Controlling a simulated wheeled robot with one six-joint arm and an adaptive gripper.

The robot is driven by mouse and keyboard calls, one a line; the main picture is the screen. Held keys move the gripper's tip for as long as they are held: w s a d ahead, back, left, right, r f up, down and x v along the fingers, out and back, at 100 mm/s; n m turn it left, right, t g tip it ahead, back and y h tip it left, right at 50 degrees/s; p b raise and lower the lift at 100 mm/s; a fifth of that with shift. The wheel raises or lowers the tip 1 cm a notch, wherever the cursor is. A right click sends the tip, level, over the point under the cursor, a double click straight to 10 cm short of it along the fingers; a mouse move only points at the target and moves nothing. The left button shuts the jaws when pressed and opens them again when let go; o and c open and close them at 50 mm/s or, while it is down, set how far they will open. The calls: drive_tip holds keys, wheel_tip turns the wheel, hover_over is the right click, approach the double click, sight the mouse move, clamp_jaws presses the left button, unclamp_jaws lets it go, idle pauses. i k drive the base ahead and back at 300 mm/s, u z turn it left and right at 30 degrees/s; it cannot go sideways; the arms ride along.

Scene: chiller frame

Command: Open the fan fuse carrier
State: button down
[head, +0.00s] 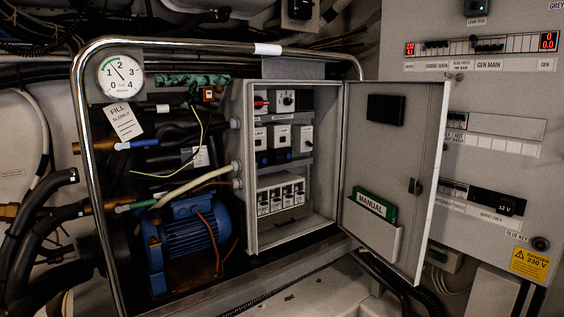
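A grey electrical box (251,170) stands open in the middle of the head view. Low inside it is a row of several small white fuse carriers (282,198). They look alike, and their labels are too small to read, so I cannot tell which one is the fan's. I cannot see any of them swung out. The box door (408,150) is swung wide open to the right. My gripper is not in view.
Inside the box, a red-handled switch (260,102), a knob (288,98) and white relay modules (281,138) sit above the fuses. A green manual (375,206) sits in the door pocket. A metal tube frame (82,190) surrounds a blue motor (190,242) and a gauge (121,75).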

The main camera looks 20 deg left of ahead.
sight(287, 199)
drive_tip(key=z, duration=0.05)
drive_tip(key=k, duration=0.55)
drive_tip(key=u, duration=1.1)
drive_tip(key=i, duration=1.05)
drive_tip(key=u, duration=0.5)
